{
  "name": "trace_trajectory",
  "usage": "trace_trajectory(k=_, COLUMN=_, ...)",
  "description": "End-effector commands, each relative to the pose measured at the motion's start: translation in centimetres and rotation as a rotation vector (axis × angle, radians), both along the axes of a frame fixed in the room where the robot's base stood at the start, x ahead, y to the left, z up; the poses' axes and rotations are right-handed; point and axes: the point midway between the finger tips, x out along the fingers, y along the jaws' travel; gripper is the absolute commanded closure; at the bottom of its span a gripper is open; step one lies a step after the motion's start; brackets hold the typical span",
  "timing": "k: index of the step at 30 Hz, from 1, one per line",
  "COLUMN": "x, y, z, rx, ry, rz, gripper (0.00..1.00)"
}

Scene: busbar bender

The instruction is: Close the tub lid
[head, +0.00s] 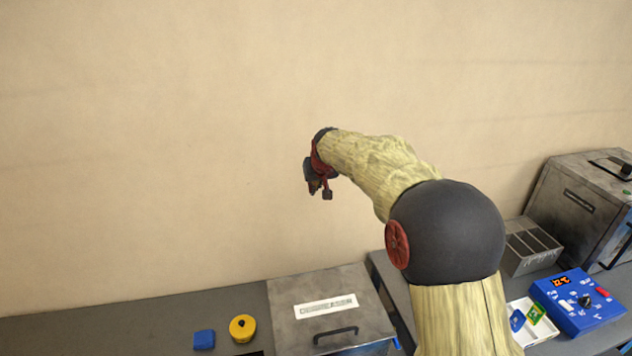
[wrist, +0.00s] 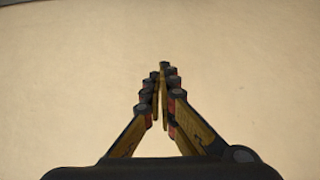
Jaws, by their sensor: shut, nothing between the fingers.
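A grey metal box (head: 290,300) sits at the bottom middle of the head view. Its panel carries a white label and a dark handle (head: 335,335), and its lower part is cut off by the frame edge. I cannot tell for sure whether it is the tub, or whether its lid is open. A small round yellow container (head: 242,328) with a black knob stands left of it. My gripper (head: 322,192) is in the air in front of the wall, well above the bench and apart from everything. Its fingertips (wrist: 163,75) meet in the wrist view, shut and empty.
A blue block (head: 204,340) lies left of the yellow container. At the right stand a blue control box (head: 580,302), a white tray (head: 541,332) with small coloured pieces, a grey divided bin (head: 530,247) and a large metal case (head: 570,205). The bench's far left is clear.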

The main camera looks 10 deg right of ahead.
Motion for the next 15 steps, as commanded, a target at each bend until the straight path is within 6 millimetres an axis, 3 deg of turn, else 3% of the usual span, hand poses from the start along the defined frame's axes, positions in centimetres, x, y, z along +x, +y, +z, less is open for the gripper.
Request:
trace_trajectory(k=6, x=1.9, y=0.0, z=-2.5, rx=0.000, ry=0.001, rz=0.000, gripper=1.00)
trace_trajectory(k=15, x=-1.3, y=0.0, z=-3.2, rx=0.000, ry=0.000, rz=0.000, gripper=1.00)
